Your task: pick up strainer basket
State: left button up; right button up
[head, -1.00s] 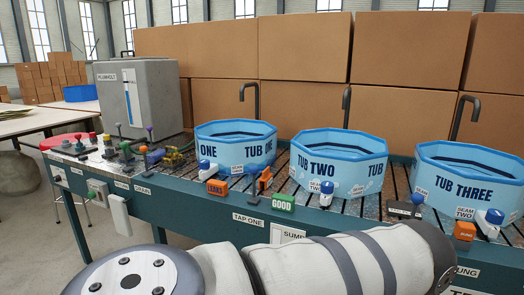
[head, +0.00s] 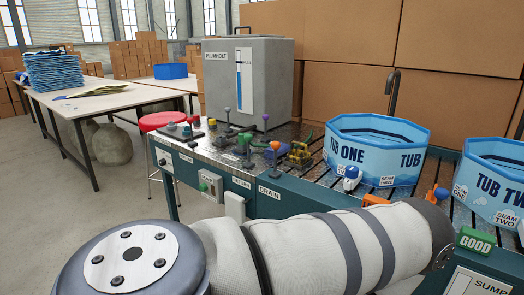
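I cannot make out a strainer basket for certain. A small yellow frame-like piece (head: 299,155) sits on the bench left of tub one; it is too small to identify. Tub one (head: 345,152), a blue octagonal tub, stands on the slatted bench top, with tub two (head: 490,185) partly cut off at the right edge. A thick pale-sleeved arm of mine crosses the bottom of the view and hides part of the bench front. Neither gripper shows.
A grey PLUMHOLT tank (head: 270,85) stands at the bench's back left. Small coloured valves and levers (head: 245,140) crowd the bench's left end. A red stool (head: 163,121) stands beside it. Cardboard boxes (head: 345,93) wall the back. Open floor lies at left.

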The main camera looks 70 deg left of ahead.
aim_at(299, 152)
jog(key=k+j+u, duration=0.15)
jog(key=j, duration=0.35)
jog(key=k+j+u, duration=0.15)
jog(key=j, duration=0.3)
jog(key=j+u, duration=0.15)
jog(key=j, duration=0.35)
